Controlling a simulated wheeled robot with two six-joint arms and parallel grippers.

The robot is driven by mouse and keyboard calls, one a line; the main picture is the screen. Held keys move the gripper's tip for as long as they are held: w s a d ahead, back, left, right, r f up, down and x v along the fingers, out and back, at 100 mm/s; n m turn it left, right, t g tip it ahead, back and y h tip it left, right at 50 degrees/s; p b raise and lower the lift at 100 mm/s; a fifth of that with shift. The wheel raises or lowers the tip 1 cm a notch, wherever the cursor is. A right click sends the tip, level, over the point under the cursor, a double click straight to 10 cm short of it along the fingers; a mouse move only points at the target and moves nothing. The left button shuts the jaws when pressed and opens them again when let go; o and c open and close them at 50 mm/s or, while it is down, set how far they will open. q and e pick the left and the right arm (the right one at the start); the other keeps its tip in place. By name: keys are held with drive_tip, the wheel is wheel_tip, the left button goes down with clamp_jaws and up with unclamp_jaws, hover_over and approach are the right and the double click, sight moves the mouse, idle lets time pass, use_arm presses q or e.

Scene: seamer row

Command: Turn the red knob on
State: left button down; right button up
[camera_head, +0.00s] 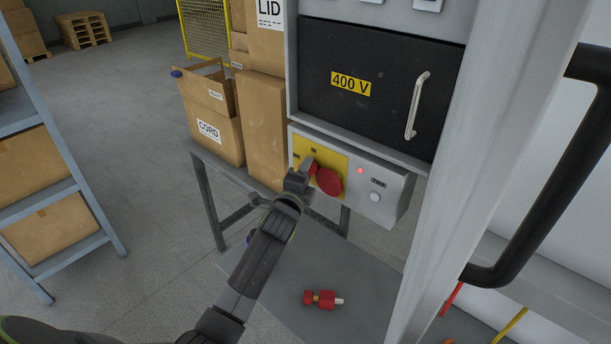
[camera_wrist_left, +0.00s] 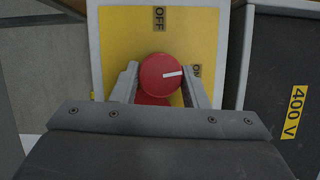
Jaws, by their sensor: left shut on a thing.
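The red knob (camera_head: 331,184) sits on a yellow plate (camera_head: 301,146) at the left of a grey control box. In the left wrist view the knob (camera_wrist_left: 158,80) is round with a white line. That line points right, toward the ON label (camera_wrist_left: 195,71); the OFF label (camera_wrist_left: 158,18) is above the knob. My left gripper (camera_head: 305,174) is shut on the knob. In the wrist view its fingers (camera_wrist_left: 160,88) stand on either side of it. My right gripper is not in view.
The grey box (camera_head: 396,186) carries a lit red lamp (camera_head: 360,171) and a white button (camera_head: 375,197). Above is a black 400 V door (camera_head: 385,60) with a metal handle (camera_head: 416,105). Cardboard boxes (camera_head: 262,130) stand left. A red part (camera_head: 323,299) lies on the grey surface below.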

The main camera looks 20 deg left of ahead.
use_arm(q)
drive_tip(key=shift+f+m+t+b, duration=0.15)
drive_tip(key=shift+m+t+b, duration=0.25)
drive_tip(key=shift+m, duration=0.6)
drive_tip(key=c, duration=0.8)
unclamp_jaws()
drive_tip(key=shift+c, duration=0.2)
drive_tip(key=s+f+p, duration=0.1)
drive_tip(key=s+p, duration=0.6)
drive_tip(key=s, duration=1)
drive_tip(key=shift+s+d+f, duration=0.2)
drive_tip(key=shift+d+f, duration=0.1)
drive_tip(key=shift+f, duration=0.05)
